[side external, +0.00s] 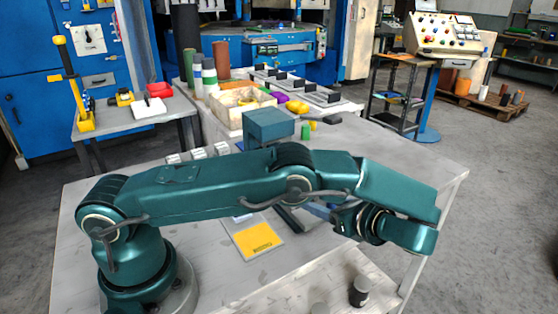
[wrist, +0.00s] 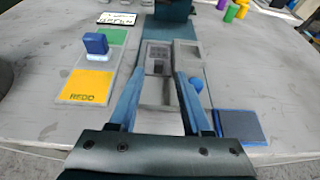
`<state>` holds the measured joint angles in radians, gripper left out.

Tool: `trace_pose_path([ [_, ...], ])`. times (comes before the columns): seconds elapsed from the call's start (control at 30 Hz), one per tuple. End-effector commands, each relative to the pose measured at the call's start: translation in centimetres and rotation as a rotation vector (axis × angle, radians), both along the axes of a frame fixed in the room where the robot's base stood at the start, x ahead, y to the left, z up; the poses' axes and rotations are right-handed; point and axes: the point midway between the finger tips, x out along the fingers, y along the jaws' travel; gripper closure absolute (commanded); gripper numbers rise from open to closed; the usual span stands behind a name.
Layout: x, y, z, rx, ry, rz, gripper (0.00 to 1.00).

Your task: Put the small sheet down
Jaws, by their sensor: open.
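In the wrist view my gripper (wrist: 157,82) is open, its two blue fingers spread apart. Between and ahead of them lie flat grey plates (wrist: 188,56) with darker, slot-like marks. A pale, flat patch (wrist: 160,121) shows between the fingers near the gripper body. It may be the small sheet or bare surface; I cannot tell which. I see nothing clearly pinched. In the side view my arm hides most of the gripper and the plates.
Left of the fingers is a yellow pad (wrist: 87,86) with lettering, a blue block (wrist: 96,43) and a green area behind. A dark blue pad (wrist: 239,125) lies right. A white lettered plate (wrist: 117,18) and small coloured cylinders (wrist: 231,13) are farther back.

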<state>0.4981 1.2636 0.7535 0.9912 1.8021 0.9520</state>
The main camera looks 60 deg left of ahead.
Motion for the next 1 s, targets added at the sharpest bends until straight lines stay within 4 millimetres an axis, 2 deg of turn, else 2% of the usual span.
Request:
trace_pose_path([
  [0.1,0.0,-0.8,0.3,-0.001,0.000,0.000,0.51],
  [0.27,-0.1,-1.0,1.0,-0.028,-0.016,0.014,0.51],
  [0.47,-0.6,-0.2,3.9,-0.191,-0.136,0.090,0.51],
  [0.67,-2.8,0.6,7.2,-0.418,-0.321,0.230,0.51],
  [1.0,-9.1,0.4,11.1,-0.785,-0.678,0.539,0.51],
])
